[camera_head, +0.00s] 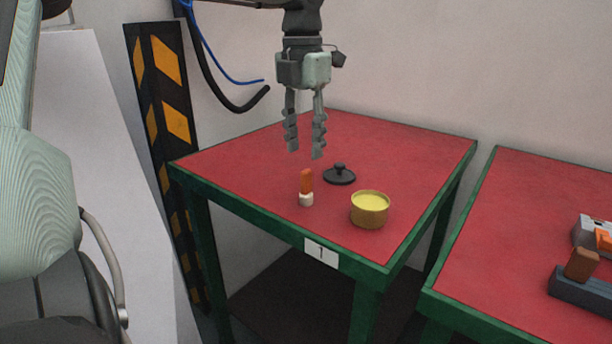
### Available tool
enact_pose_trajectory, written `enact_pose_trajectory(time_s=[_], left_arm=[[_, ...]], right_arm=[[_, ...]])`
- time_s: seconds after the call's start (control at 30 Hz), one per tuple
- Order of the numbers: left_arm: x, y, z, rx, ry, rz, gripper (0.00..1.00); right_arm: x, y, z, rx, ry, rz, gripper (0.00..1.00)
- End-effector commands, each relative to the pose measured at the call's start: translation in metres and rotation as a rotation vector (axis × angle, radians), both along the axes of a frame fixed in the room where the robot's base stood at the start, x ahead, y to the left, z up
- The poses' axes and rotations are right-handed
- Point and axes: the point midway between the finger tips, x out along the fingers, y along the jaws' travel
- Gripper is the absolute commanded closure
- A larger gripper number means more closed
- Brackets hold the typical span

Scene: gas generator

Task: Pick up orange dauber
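The orange dauber (306,188) stands upright on the red-topped table (250,160), orange part up and a whitish end down. My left gripper (305,155) hangs above the table with its fingers pointing down. The two fingers are apart with nothing between them. The fingertips are above the dauber in the picture and do not touch it. My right gripper is not in view.
A round tin (370,210) with yellow contents stands right of the dauber. A black lid with a knob (340,175) lies behind it. A second red table (540,230) at right holds a dark block with a brown piece (580,265). A striped post (165,110) stands at left.

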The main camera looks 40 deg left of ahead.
Motion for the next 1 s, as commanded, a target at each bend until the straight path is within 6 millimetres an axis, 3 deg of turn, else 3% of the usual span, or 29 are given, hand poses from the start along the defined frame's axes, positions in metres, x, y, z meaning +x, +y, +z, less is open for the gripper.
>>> enact_pose_trajectory(time_s=[0.17,0.47,0.73,1.0], left_arm=[[-0.003,-0.001,-0.011,0.014,0.02,0.024,0.62],[-0.003,-0.003,-0.04,0.012,0.018,0.023,0.62],[-0.003,-0.007,-0.078,0.012,0.019,0.022,0.62],[-0.003,-0.007,-0.081,0.013,0.015,0.022,0.65]], right_arm=[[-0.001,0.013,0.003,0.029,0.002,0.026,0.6],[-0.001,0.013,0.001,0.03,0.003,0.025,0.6],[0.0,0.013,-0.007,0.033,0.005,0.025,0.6],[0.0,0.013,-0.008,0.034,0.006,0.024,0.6]])
